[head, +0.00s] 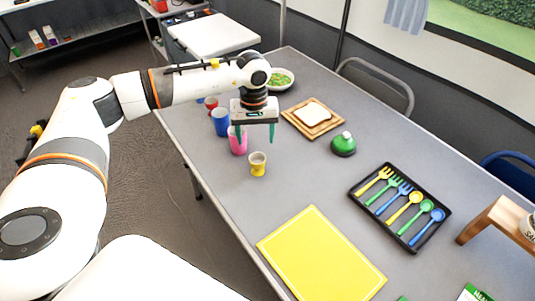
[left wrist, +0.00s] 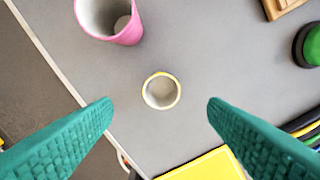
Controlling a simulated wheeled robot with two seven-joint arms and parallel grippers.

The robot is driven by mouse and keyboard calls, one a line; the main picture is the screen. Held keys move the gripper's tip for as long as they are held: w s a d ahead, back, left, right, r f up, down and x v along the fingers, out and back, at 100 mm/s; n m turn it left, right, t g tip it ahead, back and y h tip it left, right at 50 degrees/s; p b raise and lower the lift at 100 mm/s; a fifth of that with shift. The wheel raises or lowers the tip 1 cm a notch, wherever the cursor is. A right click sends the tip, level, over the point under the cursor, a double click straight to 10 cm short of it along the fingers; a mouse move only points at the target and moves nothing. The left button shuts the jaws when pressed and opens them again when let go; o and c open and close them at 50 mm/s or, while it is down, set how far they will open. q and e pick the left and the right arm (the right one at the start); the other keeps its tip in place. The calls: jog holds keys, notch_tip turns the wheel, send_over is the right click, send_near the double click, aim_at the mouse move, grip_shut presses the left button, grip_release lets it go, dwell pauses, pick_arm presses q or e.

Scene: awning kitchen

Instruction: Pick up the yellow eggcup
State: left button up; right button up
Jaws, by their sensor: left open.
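The yellow eggcup (head: 258,168) stands upright on the grey table, near its left edge in the head view. In the left wrist view I look down on the eggcup (left wrist: 161,91), whose round rim and empty pale inside lie midway between the fingers. My left gripper (head: 255,141) is open, its green fingertips pointing down above and a little behind the eggcup in the head view. In the left wrist view the open left gripper (left wrist: 161,102) has a finger on each side, apart from the eggcup. My right gripper is in neither view.
A pink cup (head: 238,143) stands close behind the eggcup, with a blue cup (head: 220,122) beyond it. A yellow board (head: 320,258) lies in front. A green-and-white object (head: 343,145), a bread board (head: 325,128) and a black cutlery tray (head: 432,233) lie to the right.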

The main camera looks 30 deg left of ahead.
pick_arm(q)
send_over(257, 162)
jog(key=s, duration=0.1)
notch_tip(257, 162, down, 6)
jog(key=shift+s+d+r+p, duration=0.1)
jog(key=shift+d+p, duration=0.05)
jog(key=shift+p, duration=0.2)
jog(key=shift+d+f, duration=0.1)
jog(key=shift+f, duration=0.5)
notch_tip(257, 162, down, 4)
jog(key=shift+d+r+p, duration=0.1)
jog(key=shift+r+p, duration=0.1)
jog(key=shift+p, duration=0.2)
jog(key=shift+w+f, duration=0.2)
jog(key=shift+f, duration=0.35)
jog(key=c, duration=1.1)
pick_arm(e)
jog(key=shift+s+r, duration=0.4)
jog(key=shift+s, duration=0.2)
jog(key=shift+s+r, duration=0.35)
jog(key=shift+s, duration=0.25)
